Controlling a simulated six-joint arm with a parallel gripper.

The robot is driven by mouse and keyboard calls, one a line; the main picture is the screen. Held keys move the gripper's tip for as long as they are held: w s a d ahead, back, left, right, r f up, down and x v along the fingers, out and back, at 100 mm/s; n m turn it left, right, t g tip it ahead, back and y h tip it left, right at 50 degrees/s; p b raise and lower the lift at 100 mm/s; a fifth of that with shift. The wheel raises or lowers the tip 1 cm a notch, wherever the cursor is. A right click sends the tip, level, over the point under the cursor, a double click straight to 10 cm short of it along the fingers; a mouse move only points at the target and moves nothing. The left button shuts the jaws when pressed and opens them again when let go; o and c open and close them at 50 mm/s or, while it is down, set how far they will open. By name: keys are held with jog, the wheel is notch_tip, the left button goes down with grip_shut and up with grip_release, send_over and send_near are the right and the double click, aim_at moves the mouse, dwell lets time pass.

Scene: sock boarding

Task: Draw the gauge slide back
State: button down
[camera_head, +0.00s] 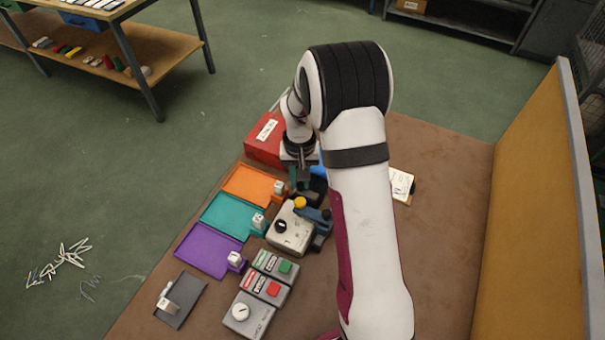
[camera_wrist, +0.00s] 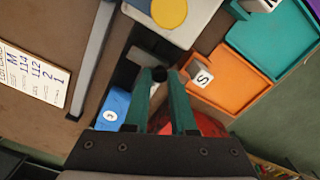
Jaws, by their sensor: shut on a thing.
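My gripper (camera_wrist: 161,80) has its two green fingers closed on a small black knob (camera_wrist: 158,73), which I take to be the gauge slide's handle. It stands by a dark block with a grey strip in the wrist view. Which part of this is the slide is partly hidden by the fingers. In the head view my gripper (camera_head: 300,182) is over the dark fixture (camera_head: 318,187) behind the grey machine box (camera_head: 290,232). The arm hides much of that fixture. A long grey bar (camera_wrist: 93,60) lies left of the gripper in the wrist view.
Orange (camera_head: 250,185), teal (camera_head: 225,217) and purple (camera_head: 205,250) trays lie to the left. A red box (camera_head: 264,140) is behind. A blue part (camera_wrist: 113,104) is close beside the fingers. A written card (camera_wrist: 30,78) lies far left in the wrist view. Button boxes (camera_head: 270,275) stand in front.

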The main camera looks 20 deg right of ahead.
aim_at(300, 184)
jog(key=c, duration=0.7)
grip_release()
jog(key=shift+c, duration=0.2)
notch_tip(300, 184, up, 16)
jog(key=shift+f, duration=0.1)
jog(key=s+a, duration=0.3)
jog(key=s, duration=0.6)
jog(key=s+a+r+m+y, duration=0.1)
jog(key=s+a, duration=0.1)
jog(key=s, duration=0.8)
jog(key=s+a, duration=0.3)
jog(key=s, duration=0.6)
jog(key=shift+s+a+r+m+y, duration=0.15)
jog(key=shift+a+r+m+y, duration=0.1)
jog(key=shift+a+m+y, duration=0.15)
